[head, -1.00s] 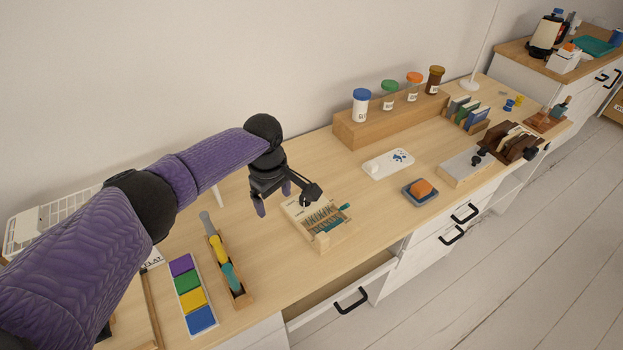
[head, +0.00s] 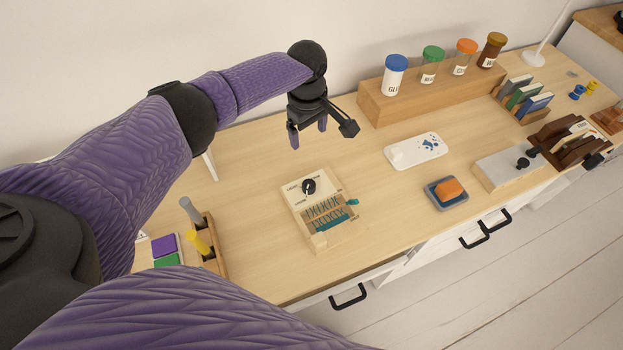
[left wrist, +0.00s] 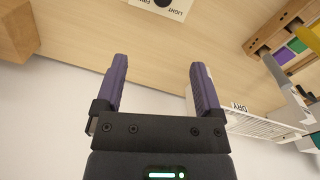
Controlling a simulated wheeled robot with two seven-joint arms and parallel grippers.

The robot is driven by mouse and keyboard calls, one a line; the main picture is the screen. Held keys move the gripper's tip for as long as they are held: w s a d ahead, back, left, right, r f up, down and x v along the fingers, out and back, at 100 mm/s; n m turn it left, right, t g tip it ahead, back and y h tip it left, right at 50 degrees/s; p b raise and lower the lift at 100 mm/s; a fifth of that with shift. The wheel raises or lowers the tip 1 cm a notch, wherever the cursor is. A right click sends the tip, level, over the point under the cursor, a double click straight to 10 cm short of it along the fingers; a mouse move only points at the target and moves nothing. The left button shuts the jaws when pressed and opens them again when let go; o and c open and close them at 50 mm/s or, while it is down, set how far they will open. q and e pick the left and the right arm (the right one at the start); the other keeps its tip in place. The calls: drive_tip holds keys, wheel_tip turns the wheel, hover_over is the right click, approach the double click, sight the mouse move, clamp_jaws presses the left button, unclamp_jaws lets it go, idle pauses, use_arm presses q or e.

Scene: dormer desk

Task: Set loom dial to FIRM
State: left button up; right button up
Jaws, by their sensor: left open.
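The small wooden loom (head: 348,224) sits on the desk, with teal threads and a pale plate at its back. Its black dial (head: 309,187) stands on that plate between printed labels, in plain sight. Which label its pointer faces is too small to tell. My left gripper (head: 308,134) is open and empty, in the air behind the loom and apart from it. In the left wrist view the open fingers (left wrist: 158,66) have only bare desk between them. The dial (left wrist: 163,2) shows there at the top edge, cut off, near the words LIGHT and FIRM. My right gripper is out of view.
A wooden rack (head: 410,96) with several lidded jars stands at the back. A wooden holder (head: 213,247) stands left. Bare desk surrounds the loom.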

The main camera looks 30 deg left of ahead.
use_arm(q)
drive_tip(key=b, duration=0.8)
hover_over(309, 184)
wheel_tip(309, 184, down, 10)
drive_tip(key=shift+f, duration=0.1)
wheel_tip(309, 184, down, 8)
drive_tip(key=b, duration=0.4)
drive_tip(key=shift+b, duration=0.3)
drive_tip(key=shift+f+b, duration=0.45)
drive_tip(key=shift+f, duration=0.1)
drive_tip(key=shift+c, duration=0.9)
clamp_jaws()
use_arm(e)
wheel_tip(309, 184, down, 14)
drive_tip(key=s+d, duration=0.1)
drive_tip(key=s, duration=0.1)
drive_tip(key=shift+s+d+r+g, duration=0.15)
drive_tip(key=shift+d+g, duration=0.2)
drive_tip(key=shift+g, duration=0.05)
